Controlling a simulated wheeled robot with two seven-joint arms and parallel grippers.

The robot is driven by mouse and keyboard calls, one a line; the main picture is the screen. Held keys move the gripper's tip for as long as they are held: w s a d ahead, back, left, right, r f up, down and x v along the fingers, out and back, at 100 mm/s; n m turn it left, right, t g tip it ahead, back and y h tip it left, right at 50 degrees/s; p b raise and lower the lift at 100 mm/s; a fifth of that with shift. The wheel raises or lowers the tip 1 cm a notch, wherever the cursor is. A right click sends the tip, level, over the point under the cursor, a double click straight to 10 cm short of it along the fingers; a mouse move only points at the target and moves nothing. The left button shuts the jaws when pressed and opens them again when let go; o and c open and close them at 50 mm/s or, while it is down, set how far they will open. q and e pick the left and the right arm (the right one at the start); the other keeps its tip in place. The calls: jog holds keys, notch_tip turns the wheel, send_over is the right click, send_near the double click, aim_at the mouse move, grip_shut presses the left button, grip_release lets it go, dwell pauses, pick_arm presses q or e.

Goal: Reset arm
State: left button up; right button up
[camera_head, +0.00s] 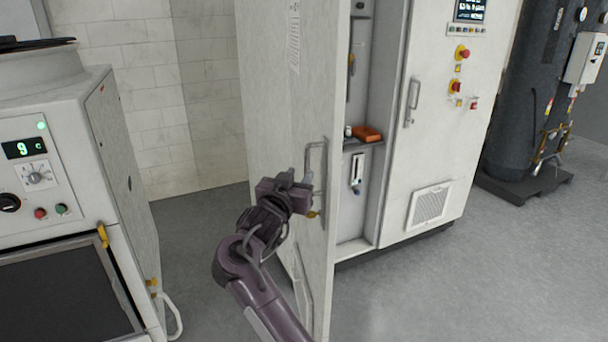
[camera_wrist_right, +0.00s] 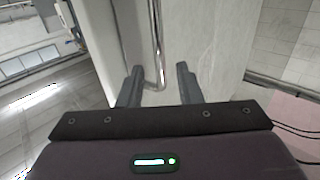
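My right gripper (camera_head: 297,178) is in front of the open cabinet door (camera_head: 282,100), at the height of its metal handle (camera_head: 323,165). In the right wrist view, the gripper's two fingers (camera_wrist_right: 158,86) stand apart. The handle (camera_wrist_right: 158,50) shows in the gap between them, with space on both sides, and no finger is seen clamping it. The door (camera_wrist_right: 215,40) shows behind the fingers. My left gripper is not in view.
The cabinet (camera_head: 435,140) stands open, with an orange item (camera_head: 367,133) on an inner shelf. A white machine (camera_head: 85,140) with a display is at the left. A dark tank (camera_head: 530,90) stands at the far right. Grey floor (camera_head: 430,290) is clear at the lower right.

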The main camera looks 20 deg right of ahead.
jog(key=shift+s+a, duration=0.35)
jog(key=shift+s, duration=0.15)
notch_tip(320, 180, down, 27)
jog(key=a+n+y, duration=0.2)
jog(key=n+y, duration=0.3)
jog(key=n, duration=0.2)
jog(key=s+f+n+g+y, duration=0.1)
jog(key=s+f, duration=0.3)
jog(key=f, duration=0.4)
jog(key=s+a+f+n+g+y, duration=0.1)
jog(key=s+f, duration=0.2)
jog(key=f, duration=0.4)
jog(key=s+f+n+g+y, duration=0.1)
jog(key=s+f, duration=0.3)
jog(key=f, duration=0.4)
jog(key=s+f+g+y, duration=0.2)
jog(key=s+f+g, duration=0.3)
jog(key=s+f, duration=1.35)
jog(key=s+d+f+g+y, duration=0.1)
jog(key=s+f+g, duration=0.1)
jog(key=s, duration=1.1)
jog(key=s+f+g+y, duration=0.1)
jog(key=s+f, duration=0.3)
jog(key=s, duration=1)
jog(key=shift+d+n+g, duration=0.35)
jog(key=shift+n+g, duration=0.05)
jog(key=shift+g, duration=0.3)
